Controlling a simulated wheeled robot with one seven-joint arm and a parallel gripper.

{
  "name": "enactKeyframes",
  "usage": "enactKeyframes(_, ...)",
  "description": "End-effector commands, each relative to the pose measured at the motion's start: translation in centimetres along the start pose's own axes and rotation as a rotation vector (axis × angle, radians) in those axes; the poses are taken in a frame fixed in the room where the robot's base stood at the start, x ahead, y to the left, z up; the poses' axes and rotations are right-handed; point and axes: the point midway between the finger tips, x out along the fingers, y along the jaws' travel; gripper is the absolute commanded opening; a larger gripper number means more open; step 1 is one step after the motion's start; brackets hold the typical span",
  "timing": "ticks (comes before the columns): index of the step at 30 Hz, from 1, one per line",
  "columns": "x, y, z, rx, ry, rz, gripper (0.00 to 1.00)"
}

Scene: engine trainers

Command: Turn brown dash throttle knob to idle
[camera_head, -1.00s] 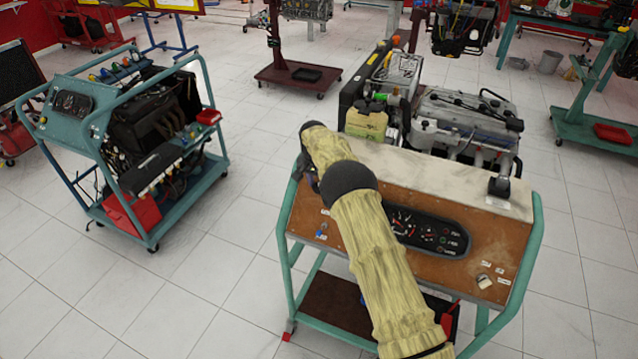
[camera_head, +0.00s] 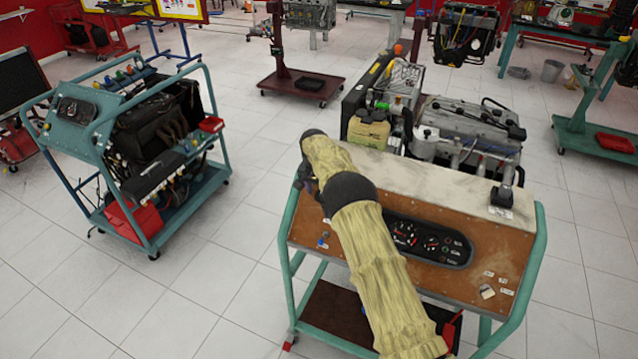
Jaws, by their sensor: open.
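The brown dash (camera_head: 345,250) is the sloped front panel of the near trainer on a green frame. A black knob-like lever (camera_head: 503,196) stands on a white label at the right end of its top; I cannot tell whether it is the throttle knob, or its setting. A small blue control (camera_head: 323,241) is at the panel's left, and a pale fitting (camera_head: 487,292) at its lower right. My gripper (camera_head: 304,178) shows only as a dark part beyond my arm, near the panel's upper left corner. It is open, apart from these controls; its fingertips are mostly hidden.
A black gauge cluster (camera_head: 428,240) sits mid-panel, partly behind my arm. An engine (camera_head: 465,130) and a yellowish tank (camera_head: 369,130) stand behind the top. Another trainer (camera_head: 150,150) is at left. The tiled floor between the trainers is clear.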

Motion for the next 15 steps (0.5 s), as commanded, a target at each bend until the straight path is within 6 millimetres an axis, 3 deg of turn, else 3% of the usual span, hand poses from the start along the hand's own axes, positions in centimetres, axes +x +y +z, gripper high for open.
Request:
enactKeyframes(8, -3.0, -0.1, 0.0, 0.000, 0.003, -0.003, 0.57)
enactKeyframes(15, -7.8, -0.1, 0.0, 0.000, 0.003, -0.003, 0.57)
